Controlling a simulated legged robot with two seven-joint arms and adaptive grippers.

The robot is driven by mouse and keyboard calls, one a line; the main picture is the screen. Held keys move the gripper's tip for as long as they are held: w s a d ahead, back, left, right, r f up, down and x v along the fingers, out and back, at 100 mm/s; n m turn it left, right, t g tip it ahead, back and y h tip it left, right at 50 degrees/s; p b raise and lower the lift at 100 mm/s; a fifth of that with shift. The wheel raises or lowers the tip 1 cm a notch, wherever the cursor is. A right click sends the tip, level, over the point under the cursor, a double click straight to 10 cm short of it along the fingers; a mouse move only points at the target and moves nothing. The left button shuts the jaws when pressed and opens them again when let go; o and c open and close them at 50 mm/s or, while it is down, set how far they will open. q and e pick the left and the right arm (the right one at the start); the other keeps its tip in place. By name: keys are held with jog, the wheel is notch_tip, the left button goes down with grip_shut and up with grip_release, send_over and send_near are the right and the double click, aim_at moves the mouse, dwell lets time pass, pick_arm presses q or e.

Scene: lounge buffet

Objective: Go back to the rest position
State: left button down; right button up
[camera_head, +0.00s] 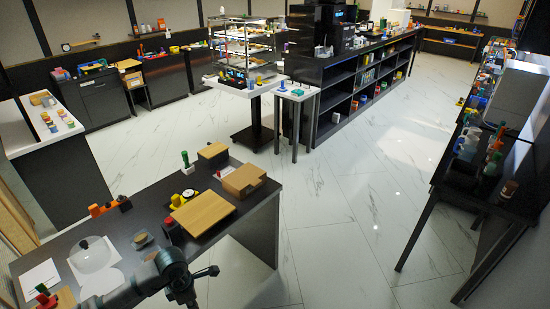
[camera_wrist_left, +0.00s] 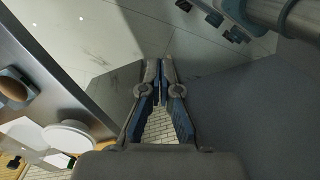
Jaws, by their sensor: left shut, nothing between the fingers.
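My left arm (camera_head: 165,272) comes in at the bottom left of the head view, over the front edge of the near dark table. My left gripper (camera_wrist_left: 160,68) shows in the left wrist view with its fingertips together and nothing between them. It hangs over the floor beside the table. My right gripper is in neither view.
The near dark table (camera_head: 150,207) carries a wooden board (camera_head: 202,212), a cardboard box (camera_head: 243,180), a glass dome (camera_head: 93,255) and small items. A long dark table (camera_head: 437,178) stands at the right. The marble floor (camera_head: 340,215) between them is clear.

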pick_arm(q)
jog(key=w+d+f+n+t+h, duration=0.1)
jog(key=w+d+f+n+h, duration=0.25)
jog(key=d+n+h, duration=0.35)
jog(key=w+d+f+n+t+h, duration=0.1)
jog(key=w+d+f+n+h, duration=0.2)
jog(key=d+f+n+h, duration=0.35)
jog(key=w+a+f+n+t+y, duration=0.1)
jog(key=a+f+n+t+y, duration=0.1)
jog(key=f+n+t, duration=0.45)
jog(key=w+a+f+n+t+y, duration=0.1)
jog(key=a+f+n+t+y, duration=0.15)
jog(key=f+n, duration=0.6)
jog(key=s+a+f+n+g+y, duration=0.1)
jog(key=s+a+f+n+y, duration=0.25)
jog(key=s+f, duration=0.35)
jog(key=s+a+f+n+g+y, duration=0.1)
jog(key=s+a+f+n+y, duration=0.2)
jog(key=s+f, duration=0.4)
jog(key=s+a+f+n+g+y, duration=0.1)
jog(key=s+a+f+n+y, duration=0.15)
jog(key=s+f+n, duration=0.45)
jog(key=s+f+n+g, duration=0.2)
jog(key=s+f, duration=0.3)
jog(key=s, duration=0.8)
jog(key=s+f+n+g, duration=0.2)
jog(key=s+f+g, duration=0.3)
jog(key=s, duration=0.9)
jog(key=shift+s+f+y, duration=0.15)
jog(key=shift+f+y, duration=0.25)
